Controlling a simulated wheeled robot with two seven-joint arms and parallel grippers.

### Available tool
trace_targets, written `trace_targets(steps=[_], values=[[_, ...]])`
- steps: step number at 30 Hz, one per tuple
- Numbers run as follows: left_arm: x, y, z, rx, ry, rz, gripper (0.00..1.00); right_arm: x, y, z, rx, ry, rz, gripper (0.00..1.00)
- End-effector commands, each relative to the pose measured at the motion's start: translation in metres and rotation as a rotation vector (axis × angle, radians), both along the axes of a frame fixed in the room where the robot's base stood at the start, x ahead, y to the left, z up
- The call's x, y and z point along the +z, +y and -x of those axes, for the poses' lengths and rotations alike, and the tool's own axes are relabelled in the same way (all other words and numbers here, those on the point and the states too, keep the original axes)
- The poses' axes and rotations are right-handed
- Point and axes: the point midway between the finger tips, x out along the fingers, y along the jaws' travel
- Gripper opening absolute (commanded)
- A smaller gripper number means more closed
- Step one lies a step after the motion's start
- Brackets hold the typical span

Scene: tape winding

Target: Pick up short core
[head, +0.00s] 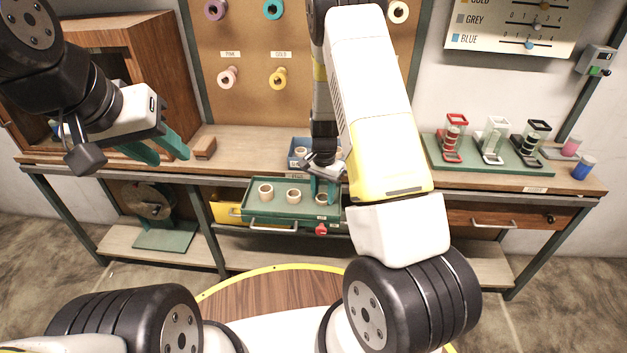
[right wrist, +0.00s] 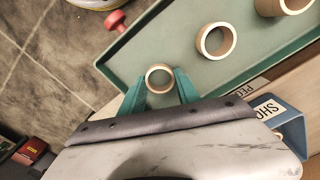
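Three pale wooden ring cores lie in the green tray (head: 262,212): one at the left (head: 265,190), one in the middle (head: 294,195), and one at the right (head: 321,199). The rightmost core, the smallest in the right wrist view (right wrist: 160,78), sits between the teal fingertips of my right gripper (head: 325,188), which is low over the tray. A finger stands close on each side; whether they press on the core I cannot tell. My left gripper (head: 161,147) is open and empty, above the bench's left part.
A blue box (head: 299,152) stands on the bench behind the tray; its label is partly cut off in the right wrist view. A brown block (head: 205,147) lies left on the bench. A green board (head: 470,170) with several small stands is at the right. A red knob (right wrist: 115,20) sits at the tray's edge.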

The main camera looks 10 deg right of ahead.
Motion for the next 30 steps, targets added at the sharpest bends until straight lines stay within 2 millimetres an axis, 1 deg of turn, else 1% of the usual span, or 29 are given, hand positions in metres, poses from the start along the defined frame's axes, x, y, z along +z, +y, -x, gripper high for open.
trace_targets(steps=[1, 2, 9, 13, 17, 22, 23, 30], values=[[0.000, 0.000, 0.000, 0.000, 0.000, 0.000, 0.36, 0.000, 0.000, 0.000, 0.000, 0.000, 0.000, 0.04], [0.000, 0.000, 0.000, 0.000, 0.000, 0.000, 0.36, 0.000, 0.000, 0.000, 0.000, 0.000, 0.000, 0.02], [0.000, 0.000, 0.000, 0.000, 0.000, 0.000, 0.36, 0.001, 0.000, 0.000, 0.000, 0.000, 0.000, 0.01], [0.000, 0.000, 0.000, 0.000, 0.000, 0.000, 0.36, 0.004, 0.000, 0.000, 0.000, 0.000, 0.000, 0.01], [0.000, 0.000, 0.000, 0.000, 0.000, 0.000, 0.36, 0.016, 0.000, -0.001, 0.000, -0.003, 0.000, 0.01], [0.000, 0.000, 0.000, 0.000, 0.000, 0.000, 0.36, 0.039, 0.001, 0.000, 0.002, -0.003, 0.000, 0.01], [0.000, 0.000, 0.000, 0.000, 0.000, 0.000, 0.36, 0.037, 0.004, 0.009, 0.003, 0.001, -0.001, 0.01], [0.000, 0.000, 0.000, 0.000, 0.000, 0.000, 0.36, 0.042, 0.026, 0.062, 0.004, 0.001, -0.001, 0.01]])
